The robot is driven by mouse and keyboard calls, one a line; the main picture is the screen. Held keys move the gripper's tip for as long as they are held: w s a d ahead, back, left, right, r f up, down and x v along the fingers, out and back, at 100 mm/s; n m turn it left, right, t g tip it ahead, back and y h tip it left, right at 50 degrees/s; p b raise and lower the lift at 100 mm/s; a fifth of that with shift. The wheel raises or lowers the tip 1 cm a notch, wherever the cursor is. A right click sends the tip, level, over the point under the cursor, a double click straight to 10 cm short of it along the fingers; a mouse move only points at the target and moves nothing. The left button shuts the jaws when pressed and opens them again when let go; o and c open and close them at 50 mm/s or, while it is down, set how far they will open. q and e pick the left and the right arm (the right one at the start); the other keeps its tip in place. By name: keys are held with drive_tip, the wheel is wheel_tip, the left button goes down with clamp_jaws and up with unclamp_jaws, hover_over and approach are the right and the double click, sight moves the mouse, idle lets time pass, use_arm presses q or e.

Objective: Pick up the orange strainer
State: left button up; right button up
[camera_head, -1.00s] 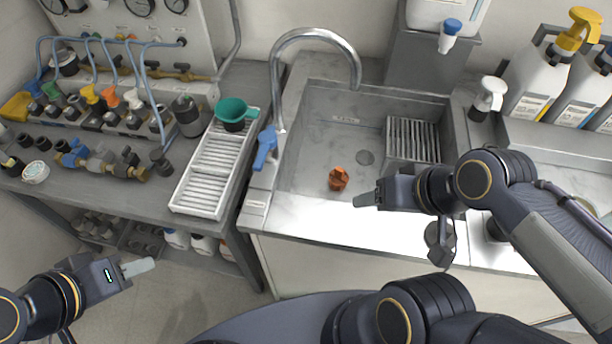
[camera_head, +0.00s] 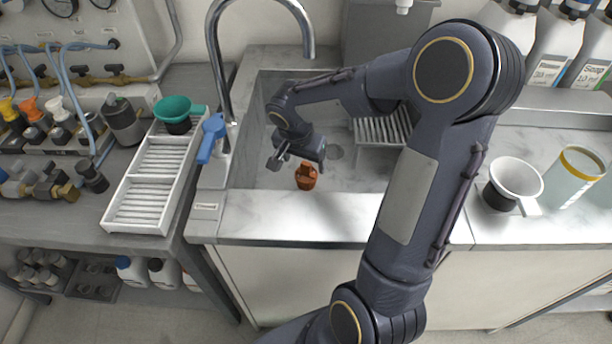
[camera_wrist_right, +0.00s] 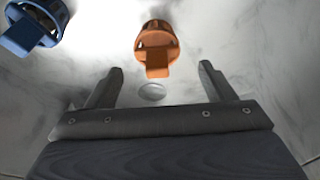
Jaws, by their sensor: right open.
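The orange strainer (camera_head: 306,177) sits in the sink basin near its front wall. In the right wrist view the orange strainer (camera_wrist_right: 157,42) is ahead of my right gripper (camera_wrist_right: 160,70), with its tab pointing between the two spread fingers. The fingers are apart and nothing is between them. In the head view my right gripper (camera_head: 312,158) is inside the sink, just behind and above the strainer; its fingertips are hard to make out. My left gripper is out of view.
A blue strainer-like piece (camera_wrist_right: 36,24) shows in the right wrist view. The sink has a raised front rim (camera_head: 330,222), a tall faucet (camera_head: 216,50) and a slatted rack (camera_head: 382,131). A white draining tray (camera_head: 150,185) stands left, and a white funnel (camera_head: 515,178) right.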

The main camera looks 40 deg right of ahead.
sight(305, 165)
drive_tip(key=x, duration=0.4)
drive_tip(key=shift+s+f+b, duration=0.15)
drive_tip(key=shift+s+b, duration=0.05)
drive_tip(key=shift+b, duration=0.1)
drive_tip(key=shift+c, duration=0.5)
drive_tip(key=c, duration=1)
